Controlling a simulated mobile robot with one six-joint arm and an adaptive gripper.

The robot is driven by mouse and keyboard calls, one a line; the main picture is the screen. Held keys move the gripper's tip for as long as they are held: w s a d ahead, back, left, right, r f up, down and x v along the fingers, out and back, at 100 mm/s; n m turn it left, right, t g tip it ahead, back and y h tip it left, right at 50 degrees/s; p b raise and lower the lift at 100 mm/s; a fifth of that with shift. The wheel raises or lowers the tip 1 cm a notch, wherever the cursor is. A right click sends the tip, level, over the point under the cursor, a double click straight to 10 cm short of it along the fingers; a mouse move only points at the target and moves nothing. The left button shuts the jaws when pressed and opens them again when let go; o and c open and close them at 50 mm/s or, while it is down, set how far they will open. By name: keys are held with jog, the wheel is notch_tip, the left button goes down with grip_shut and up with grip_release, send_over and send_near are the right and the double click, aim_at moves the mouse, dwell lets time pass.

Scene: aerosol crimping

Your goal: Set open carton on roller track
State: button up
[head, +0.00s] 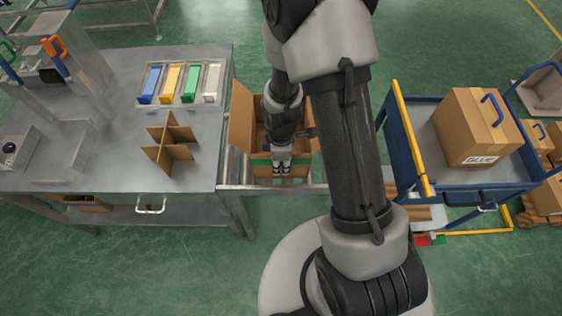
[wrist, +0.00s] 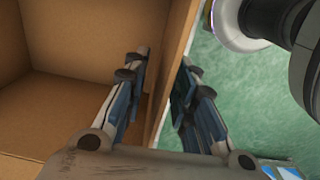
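The open carton (head: 241,118) is brown cardboard with raised flaps and a green band on its near side. It stands between the steel table and the blue cart, over the metal rails of the roller track (head: 308,188); whether it rests fully on them is hidden. My gripper (head: 281,168) is at the carton's near wall. In the wrist view, the fingers (wrist: 165,62) straddle a carton wall (wrist: 172,80), one inside and one outside. A gap shows between the inside finger and the wall, so the gripper looks open around it. The visible carton interior (wrist: 85,40) looks empty.
On the steel table (head: 100,150) at left stand a cardboard divider (head: 168,146), a tray of coloured blocks (head: 181,84) and a press-like machine (head: 75,55). The blue cart (head: 418,140) at right carries a closed carton (head: 470,130). My arm hides part of the middle.

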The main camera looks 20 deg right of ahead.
jog(key=s+r+m+t+p, duration=0.25)
jog(key=r+m, duration=0.35)
jog(key=r, duration=2)
jog(key=s+r+m+t, duration=0.2)
jog(key=s+r+m, duration=0.6)
jog(key=s+r, duration=0.3)
jog(key=shift+s+p, duration=0.45)
jog(key=shift+s, duration=0.35)
jog(key=shift+f, duration=0.1)
notch_tip(320, 180, down, 4)
jog(key=b, duration=0.3)
jog(key=shift+b, duration=0.4)
